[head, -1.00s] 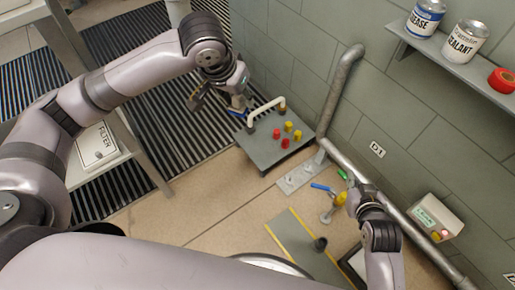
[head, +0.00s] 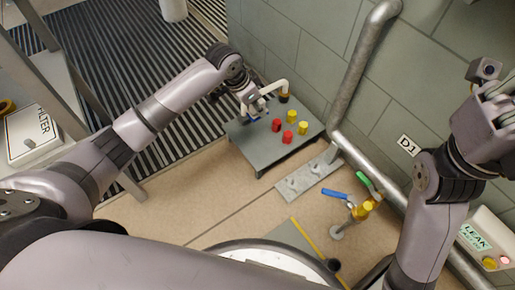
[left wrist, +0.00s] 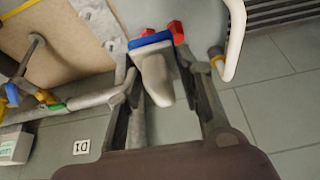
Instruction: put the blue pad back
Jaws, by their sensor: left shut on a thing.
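My left gripper (head: 252,108) is over the left part of a low grey stand (head: 262,155). In the left wrist view its fingers (left wrist: 158,60) are shut on a pale grey piece with a blue pad (left wrist: 151,40) across its far end. Red bits show at both ends of the blue part; I cannot tell whether they belong to it. In the head view a little blue (head: 253,117) shows under the gripper. Whether the pad touches the stand is unclear. My right gripper (head: 490,115) is raised at the right edge, its jaws unclear.
The stand has red pegs (head: 288,136), yellow pegs (head: 303,128) and a white bent rail (head: 268,86) close beside my left gripper. A valve with a blue lever (head: 334,194), a wall pipe (head: 350,85) and a leak box (head: 485,240) are to the right.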

